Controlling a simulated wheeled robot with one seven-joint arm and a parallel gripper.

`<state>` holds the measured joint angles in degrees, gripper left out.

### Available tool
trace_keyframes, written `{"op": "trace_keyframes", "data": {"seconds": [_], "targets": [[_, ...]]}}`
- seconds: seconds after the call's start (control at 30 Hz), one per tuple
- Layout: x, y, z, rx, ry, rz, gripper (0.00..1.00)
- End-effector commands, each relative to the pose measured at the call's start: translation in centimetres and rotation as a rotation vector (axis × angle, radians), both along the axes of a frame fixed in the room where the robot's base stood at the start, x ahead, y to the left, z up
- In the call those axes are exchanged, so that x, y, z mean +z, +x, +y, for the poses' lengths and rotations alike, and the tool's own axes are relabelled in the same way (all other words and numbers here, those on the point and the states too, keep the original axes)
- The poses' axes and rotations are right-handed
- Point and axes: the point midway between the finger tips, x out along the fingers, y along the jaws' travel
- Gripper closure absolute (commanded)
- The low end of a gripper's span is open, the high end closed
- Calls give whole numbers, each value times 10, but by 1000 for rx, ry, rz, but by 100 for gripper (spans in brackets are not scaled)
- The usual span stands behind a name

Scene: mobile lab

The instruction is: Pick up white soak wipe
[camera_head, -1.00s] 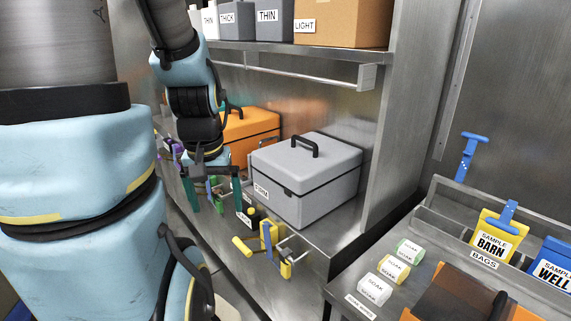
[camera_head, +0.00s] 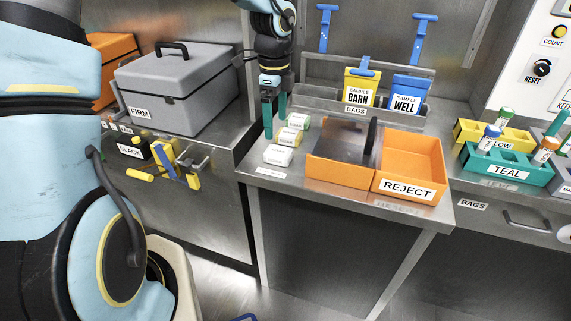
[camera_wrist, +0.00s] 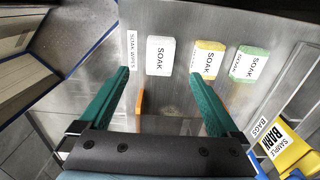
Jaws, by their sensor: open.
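The white soak wipe (camera_head: 278,156) is a small white block labelled SOAK, lying on the metal side table at the front of a short row. In the wrist view the white soak wipe (camera_wrist: 160,56) sits just beyond the fingertips, roughly between their lines. A yellow soak wipe (camera_head: 290,137) and a green soak wipe (camera_head: 300,121) lie behind it. My gripper (camera_head: 275,120) points down at the left of the row. In the wrist view my gripper (camera_wrist: 159,76) has its teal fingers wide apart with nothing between them.
An orange bin (camera_head: 341,172) and the REJECT tray (camera_head: 412,165) stand right of the wipes. Behind are the yellow BARN bag (camera_head: 360,92) and blue WELL bag (camera_head: 405,96). A grey case (camera_head: 180,88) stands on the left bench. The SOAK WIPES label (camera_wrist: 132,50) is beside the white wipe.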

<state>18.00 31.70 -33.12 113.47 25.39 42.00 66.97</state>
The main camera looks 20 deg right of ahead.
Motion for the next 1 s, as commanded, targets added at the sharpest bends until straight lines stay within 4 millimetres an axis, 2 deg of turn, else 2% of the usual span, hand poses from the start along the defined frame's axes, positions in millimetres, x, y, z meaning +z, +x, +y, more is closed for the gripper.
{"op": "trace_keyframes", "data": {"seconds": [0.2,0.47,0.7,0.8,1.0], "targets": [[-34,-1,1,3,3,3,3],[-53,-2,0,6,2,4,3],[-87,-3,-3,7,3,3,3],[-95,-3,-3,6,1,1,3],[-96,-3,-3,7,1,1,3]]}}
